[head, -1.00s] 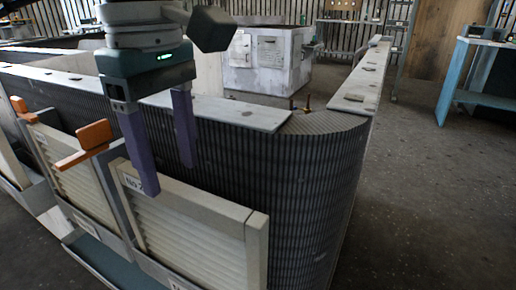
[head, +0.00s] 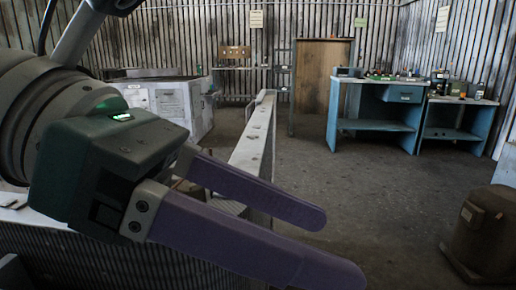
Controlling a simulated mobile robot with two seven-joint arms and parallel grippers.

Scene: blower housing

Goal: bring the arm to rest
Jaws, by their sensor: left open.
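My left gripper (head: 325,245) is large in the foreground of the head view, coming in from the left. Its two purple fingers point to the right and are apart, with nothing between them. It hangs in the air, in front of the ribbed housing (head: 75,255) as I see it. The housing's pale top rim (head: 256,140) runs away toward the back behind the fingers. My right gripper is not in view.
A white cabinet (head: 180,105) stands at the back left. Blue workbenches (head: 376,125) with small items stand at the back right. A brown drum-like object (head: 490,235) is at the right edge. The floor (head: 370,190) between is clear.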

